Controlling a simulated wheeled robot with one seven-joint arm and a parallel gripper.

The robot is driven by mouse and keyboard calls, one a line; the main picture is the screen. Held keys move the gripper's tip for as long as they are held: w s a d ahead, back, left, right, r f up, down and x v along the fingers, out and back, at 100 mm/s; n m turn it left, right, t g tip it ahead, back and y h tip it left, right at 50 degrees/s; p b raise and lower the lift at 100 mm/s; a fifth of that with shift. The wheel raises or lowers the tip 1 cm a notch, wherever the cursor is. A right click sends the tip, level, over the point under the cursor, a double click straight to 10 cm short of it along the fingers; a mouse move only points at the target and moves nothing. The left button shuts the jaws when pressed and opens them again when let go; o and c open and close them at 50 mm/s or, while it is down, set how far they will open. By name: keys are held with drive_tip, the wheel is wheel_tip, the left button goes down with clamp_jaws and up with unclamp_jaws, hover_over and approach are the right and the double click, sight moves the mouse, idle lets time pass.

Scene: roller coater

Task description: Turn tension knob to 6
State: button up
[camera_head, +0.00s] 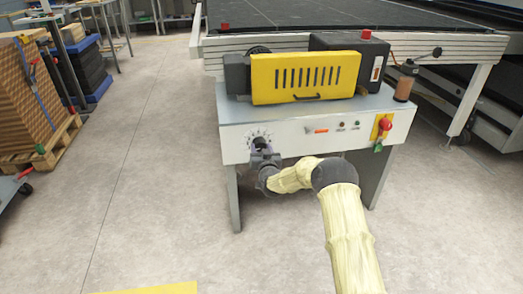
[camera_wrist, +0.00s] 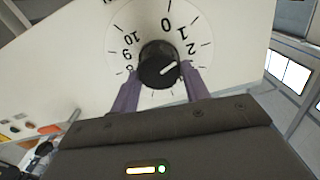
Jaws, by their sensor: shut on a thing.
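The tension knob (camera_wrist: 157,62) is a round black knob on a white dial face. In the wrist view its white line points right and slightly up, roughly toward the 2. The dial (camera_wrist: 118,22) shows 0, 1, 2 and, on the left, 8, 9 and 10. The lower numbers are hidden behind the fingers and my gripper body. My gripper (camera_wrist: 160,74) has its two purple fingers on either side of the knob, shut on it. In the head view my gripper (camera_head: 262,154) is at the left of the machine's front panel, covering part of the dial (camera_head: 256,133).
The front panel (camera_head: 290,140) also carries an orange-lit switch (camera_head: 317,131), small indicator lights and a red emergency button (camera_head: 385,124) on yellow. A yellow slotted cover (camera_head: 304,77) sits above. A pallet with stacked boards (camera_head: 22,95) stands left. The floor (camera_head: 150,170) between is clear.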

drive_tip(key=shift+d+f+m+b, duration=0.15)
drive_tip(key=shift+m+b, duration=1.35)
drive_tip(key=shift+m, duration=3.1)
drive_tip(key=shift+f+m+b, duration=0.3)
drive_tip(key=shift+m+b, duration=1.2)
drive_tip(key=shift+m, duration=3.1)
drive_tip(key=shift+d+f+m+b, duration=0.15)
drive_tip(key=shift+m+b, duration=1.35)
drive_tip(key=shift+m, duration=3.1)
drive_tip(key=shift+a, duration=0.1)
drive_tip(key=o, duration=1)
drive_tip(key=shift+s+r, duration=0.1)
